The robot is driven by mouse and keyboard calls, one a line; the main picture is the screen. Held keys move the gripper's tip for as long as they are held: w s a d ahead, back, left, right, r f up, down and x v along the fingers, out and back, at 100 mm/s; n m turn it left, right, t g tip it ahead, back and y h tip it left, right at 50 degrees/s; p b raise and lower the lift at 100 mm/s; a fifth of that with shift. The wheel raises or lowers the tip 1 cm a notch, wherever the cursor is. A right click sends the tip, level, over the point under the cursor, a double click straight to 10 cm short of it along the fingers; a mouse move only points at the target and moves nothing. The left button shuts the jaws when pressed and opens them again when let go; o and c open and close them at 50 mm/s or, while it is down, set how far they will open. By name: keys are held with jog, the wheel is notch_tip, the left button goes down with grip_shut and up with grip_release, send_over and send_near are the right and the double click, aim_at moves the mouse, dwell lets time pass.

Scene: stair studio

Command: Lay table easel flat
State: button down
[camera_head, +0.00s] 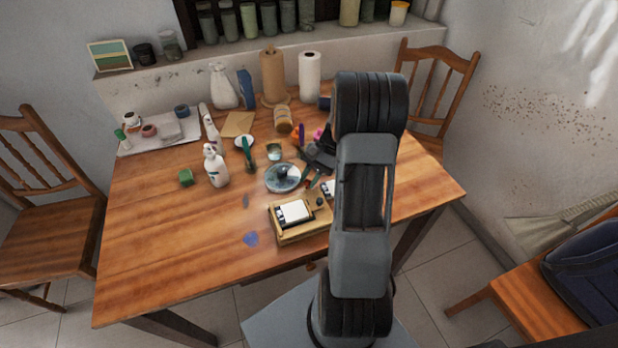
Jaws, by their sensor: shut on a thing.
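The wooden box-like piece (303,236) at the table's front middle looks like the table easel. It lies low on the table, with a small white panel (294,212) on top. Its right end is partly hidden behind my arm. My dark gripper (313,160) shows just left of my arm, above the table and beyond the easel in the picture. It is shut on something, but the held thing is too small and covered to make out. I cannot tell whether the gripper touches the easel.
A paper-towel roll (309,76) stands at the back. The table's front left is mostly clear. Chairs stand left (50,240) and right (440,75).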

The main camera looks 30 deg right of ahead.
jog(key=c, duration=1.3)
grip_release()
jog(key=shift+d+f, duration=0.15)
jog(key=shift+f, duration=0.05)
jog(key=shift+r, duration=0.1)
jog(key=shift+d+r, duration=0.1)
jog(key=shift+r, duration=0.05)
jog(key=v, duration=1.3)
jog(key=shift+d+r+p, duration=0.1)
jog(key=shift+d+p, duration=0.05)
jog(key=shift+p, duration=0.25)
